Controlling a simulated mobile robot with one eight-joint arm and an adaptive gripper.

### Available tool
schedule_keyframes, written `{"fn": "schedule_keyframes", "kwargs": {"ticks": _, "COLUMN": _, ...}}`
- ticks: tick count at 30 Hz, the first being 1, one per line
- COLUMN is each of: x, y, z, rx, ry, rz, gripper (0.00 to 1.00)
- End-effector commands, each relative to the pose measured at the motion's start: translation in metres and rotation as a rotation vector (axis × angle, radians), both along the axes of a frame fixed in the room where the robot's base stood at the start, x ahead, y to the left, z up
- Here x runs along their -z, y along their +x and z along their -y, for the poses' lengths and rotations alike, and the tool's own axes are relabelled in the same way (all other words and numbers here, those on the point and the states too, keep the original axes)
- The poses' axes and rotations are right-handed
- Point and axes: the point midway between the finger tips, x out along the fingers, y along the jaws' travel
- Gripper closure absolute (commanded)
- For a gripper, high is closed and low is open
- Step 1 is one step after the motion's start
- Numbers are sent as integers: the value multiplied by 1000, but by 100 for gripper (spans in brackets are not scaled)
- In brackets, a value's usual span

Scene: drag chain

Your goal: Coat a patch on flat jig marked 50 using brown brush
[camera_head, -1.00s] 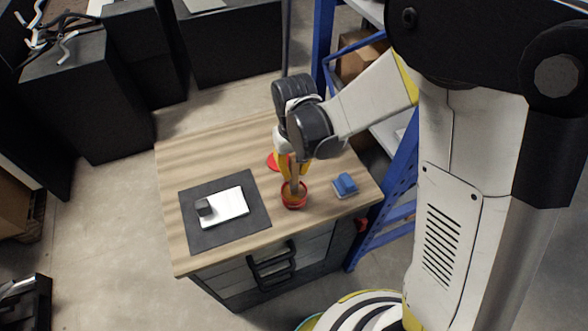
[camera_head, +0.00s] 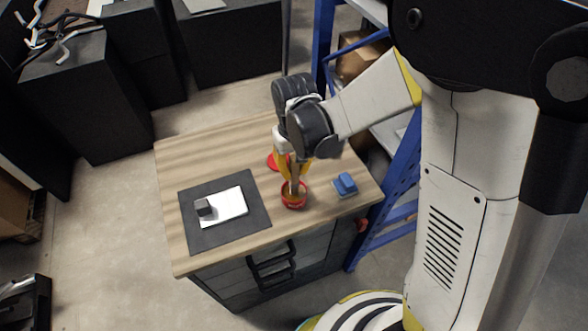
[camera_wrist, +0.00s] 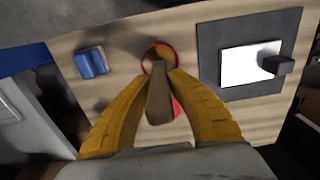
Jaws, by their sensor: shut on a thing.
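My gripper (camera_head: 294,172) is shut on the brown brush (camera_wrist: 159,97), which points down into a red pot (camera_head: 293,201) on the wooden table. In the wrist view, the brush's far end reaches inside the pot's rim (camera_wrist: 146,60); its tip is hidden there. A white flat plate (camera_head: 231,205) with a dark grey block (camera_head: 203,207) at one end lies on a dark mat (camera_head: 208,238), left of the pot. The plate also shows in the wrist view (camera_wrist: 243,66). No marking 50 is readable.
A blue block-like thing (camera_head: 345,184) sits on the table right of the pot. A flat red disc (camera_head: 273,161) lies behind the pot. The table's left rear (camera_head: 195,155) is clear. A blue-framed shelf (camera_head: 402,185) stands close to the right.

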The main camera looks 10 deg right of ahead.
Motion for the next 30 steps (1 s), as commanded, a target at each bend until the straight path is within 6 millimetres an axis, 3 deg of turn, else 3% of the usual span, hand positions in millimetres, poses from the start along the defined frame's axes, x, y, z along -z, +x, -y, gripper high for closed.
{"fn": "schedule_keyframes", "kwargs": {"ticks": 11, "x": -2, "y": 0, "z": 0, "rx": 0, "ry": 0, "rz": -1, "gripper": 100}}
{"fn": "schedule_keyframes", "kwargs": {"ticks": 30, "x": -57, "y": 0, "z": 0, "rx": 0, "ry": 0, "rz": 0, "gripper": 100}}
